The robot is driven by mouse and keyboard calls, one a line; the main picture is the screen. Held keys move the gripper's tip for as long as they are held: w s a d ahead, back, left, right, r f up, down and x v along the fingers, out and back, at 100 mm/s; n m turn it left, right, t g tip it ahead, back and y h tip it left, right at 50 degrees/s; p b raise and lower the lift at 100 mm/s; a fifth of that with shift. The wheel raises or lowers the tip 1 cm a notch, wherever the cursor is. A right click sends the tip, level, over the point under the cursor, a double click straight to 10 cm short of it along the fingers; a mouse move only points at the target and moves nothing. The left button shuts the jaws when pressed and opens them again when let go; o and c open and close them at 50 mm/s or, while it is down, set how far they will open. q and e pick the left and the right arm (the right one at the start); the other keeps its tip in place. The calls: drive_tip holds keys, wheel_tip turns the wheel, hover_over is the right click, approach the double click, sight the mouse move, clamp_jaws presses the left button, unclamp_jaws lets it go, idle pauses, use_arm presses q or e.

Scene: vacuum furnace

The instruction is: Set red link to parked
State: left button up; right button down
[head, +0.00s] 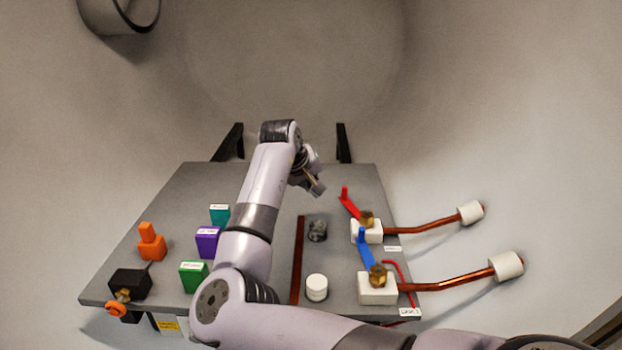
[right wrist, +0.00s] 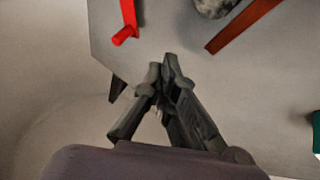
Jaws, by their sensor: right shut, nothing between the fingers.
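The red link (head: 350,207) is a flat red lever with a short upright peg at its far left end. Its other end meets a brass nut (head: 367,218) on a white block (head: 373,237) at the right of the grey table. In the right wrist view the red link (right wrist: 128,14) shows at the top, its peg end nearest my gripper. My right gripper (head: 318,187) is shut and empty above the far part of the table, left of the red link and apart from it. It also shows in the right wrist view (right wrist: 162,68). My left gripper is out of view.
A blue lever (head: 365,252) on a second white block (head: 377,292) stands nearer. A grey rock-like lump (head: 317,230), dark red strip (head: 298,260) and white jar (head: 316,287) lie left of the levers. Copper rods (head: 425,230) extend right. Coloured blocks (head: 207,242) stand left.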

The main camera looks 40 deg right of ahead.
drive_tip(key=x, duration=0.5)
drive_tip(key=shift+d, duration=0.35)
drive_tip(key=shift+s+d+p, duration=0.2)
drive_tip(key=shift+d, duration=0.35)
drive_tip(key=shift+s+d+p, duration=0.15)
drive_tip(key=shift+d+p, duration=0.05)
drive_tip(key=shift+d, duration=0.3)
drive_tip(key=shift+s+d, duration=0.2)
drive_tip(key=shift+d, duration=0.35)
